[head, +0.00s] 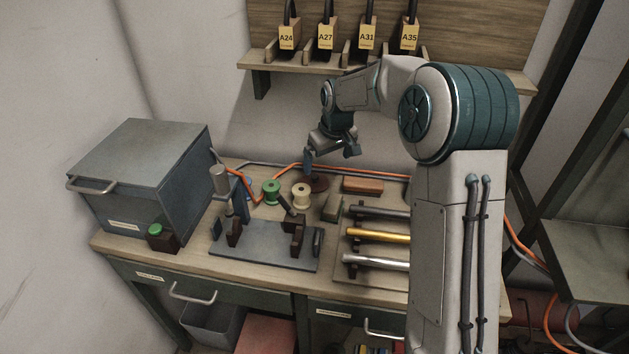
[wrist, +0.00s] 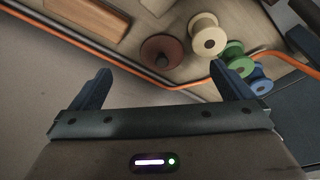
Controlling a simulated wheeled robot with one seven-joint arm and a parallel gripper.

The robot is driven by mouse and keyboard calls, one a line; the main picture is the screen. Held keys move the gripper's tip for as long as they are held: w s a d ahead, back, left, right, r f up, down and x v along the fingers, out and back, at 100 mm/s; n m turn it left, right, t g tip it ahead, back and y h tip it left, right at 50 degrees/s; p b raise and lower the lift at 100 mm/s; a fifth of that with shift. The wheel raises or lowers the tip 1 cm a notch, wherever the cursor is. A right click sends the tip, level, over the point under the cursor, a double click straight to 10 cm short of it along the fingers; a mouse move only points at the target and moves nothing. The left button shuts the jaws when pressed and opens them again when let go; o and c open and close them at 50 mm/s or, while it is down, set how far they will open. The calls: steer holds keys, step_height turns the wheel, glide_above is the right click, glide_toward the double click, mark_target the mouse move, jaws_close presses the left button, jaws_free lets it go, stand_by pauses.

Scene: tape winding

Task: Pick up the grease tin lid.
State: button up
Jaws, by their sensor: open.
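The grease tin lid appears to be a dark red-brown round disc with a small knob (wrist: 160,50). In the wrist view it lies on the bench top, ahead of and between my fingers. In the head view the lid (head: 319,183) shows as a dark disc behind the cream spool, partly hidden. My gripper (head: 331,156) is open and empty, above the back of the bench, apart from the lid. Its two blue fingers (wrist: 160,76) stand wide apart in the wrist view.
A cream spool (head: 301,193) and a green spool (head: 271,190) stand close beside the lid. An orange cable (head: 285,169) runs along the bench back. A reddish-brown block (head: 362,186) lies to the right. A winding jig (head: 262,250) and a rod rack (head: 350,272) are in front.

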glide_above(315, 176)
steer(key=s+d, duration=0.1)
steer(key=s, duration=0.1)
steer(key=shift+n+y, duration=0.3)
step_height(315, 176, down, 5)
steer(key=shift+d+r, duration=0.15)
steer(key=shift+r, duration=0.05)
steer(key=p+x, duration=0.1)
steer(key=x, duration=0.6)
steer(key=shift+w+f, duration=0.1)
steer(key=shift+f, duration=0.05)
steer(key=shift+c, duration=0.3)
steer(key=c, duration=0.9)
